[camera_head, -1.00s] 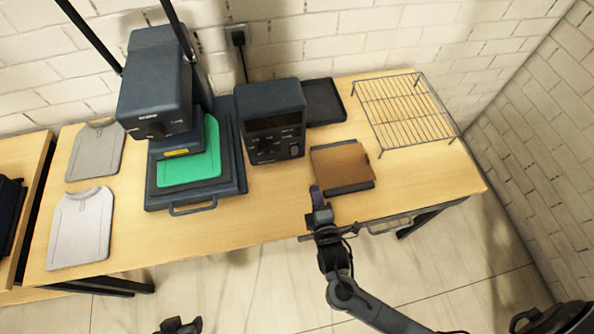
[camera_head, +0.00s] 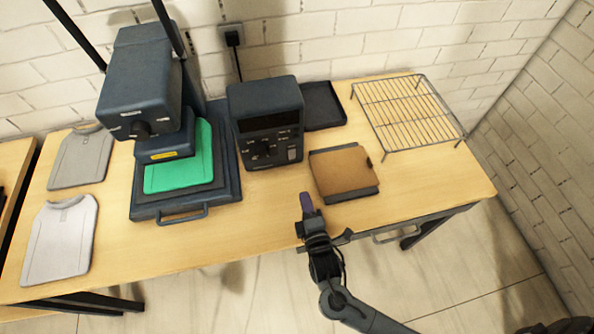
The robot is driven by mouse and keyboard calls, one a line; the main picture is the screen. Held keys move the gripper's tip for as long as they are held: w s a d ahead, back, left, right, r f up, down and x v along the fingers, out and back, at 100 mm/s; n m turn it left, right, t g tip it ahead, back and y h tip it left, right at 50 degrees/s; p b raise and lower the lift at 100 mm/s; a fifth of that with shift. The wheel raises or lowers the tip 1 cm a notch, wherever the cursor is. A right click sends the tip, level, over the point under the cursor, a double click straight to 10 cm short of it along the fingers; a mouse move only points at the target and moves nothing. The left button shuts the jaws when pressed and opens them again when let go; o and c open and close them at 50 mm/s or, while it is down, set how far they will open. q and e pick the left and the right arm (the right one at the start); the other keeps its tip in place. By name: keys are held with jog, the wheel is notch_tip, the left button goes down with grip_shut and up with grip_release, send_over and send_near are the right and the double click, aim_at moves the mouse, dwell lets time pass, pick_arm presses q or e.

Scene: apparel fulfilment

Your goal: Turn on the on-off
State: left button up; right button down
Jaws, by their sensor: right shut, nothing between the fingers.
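A dark control box (camera_head: 267,122) stands upright on the wooden table. Its front panel has a dark display, several knobs and a light rocker-like switch (camera_head: 292,155) at the lower right; whether that switch is on cannot be told. My right gripper (camera_head: 307,203) is shut and empty, over the table's front edge. It is below and slightly right of the control box in the picture, apart from it. My left gripper is not in view.
A heat press (camera_head: 148,80) with a green garment (camera_head: 183,165) stands left of the box. Two grey garments (camera_head: 82,158) (camera_head: 60,238) lie further left. A brown pad (camera_head: 343,170), a dark tray (camera_head: 322,106) and a wire rack (camera_head: 405,110) lie to the right.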

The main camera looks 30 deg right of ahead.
aim_at(293, 158)
jog(key=b+x, duration=0.3)
jog(key=x, duration=1.1)
